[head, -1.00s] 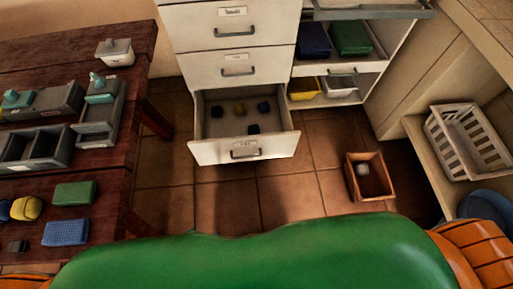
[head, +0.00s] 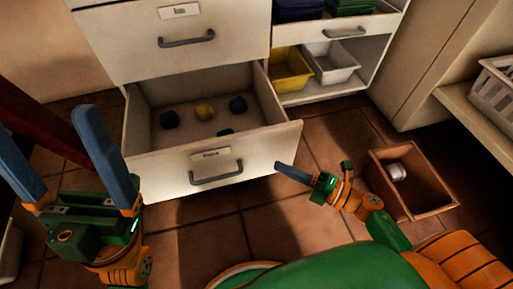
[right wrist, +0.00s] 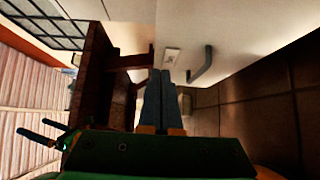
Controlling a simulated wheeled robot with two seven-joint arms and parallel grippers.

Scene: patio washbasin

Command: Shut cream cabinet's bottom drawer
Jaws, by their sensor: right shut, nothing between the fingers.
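The cream cabinet's bottom drawer (head: 255,150) is pulled out in the head view, with its grey handle (head: 216,174) and a small label on the front. Several small dark and yellow blocks (head: 204,111) lie inside it. My right gripper (head: 279,167) is shut and empty, its tip at the right end of the drawer front; I cannot tell if it touches. In the right wrist view its fingers (right wrist: 160,74) point toward the drawer front (right wrist: 190,25), beside the handle (right wrist: 203,66). My left gripper (head: 45,122) is open and empty, left of the drawer.
The drawer above (head: 165,65) is closed. To the right, a shelf holds a yellow bin (head: 291,70) and a white bin (head: 332,64). A brown open box (head: 433,203) with a white item stands on the tiled floor at right. A dark red table is at left.

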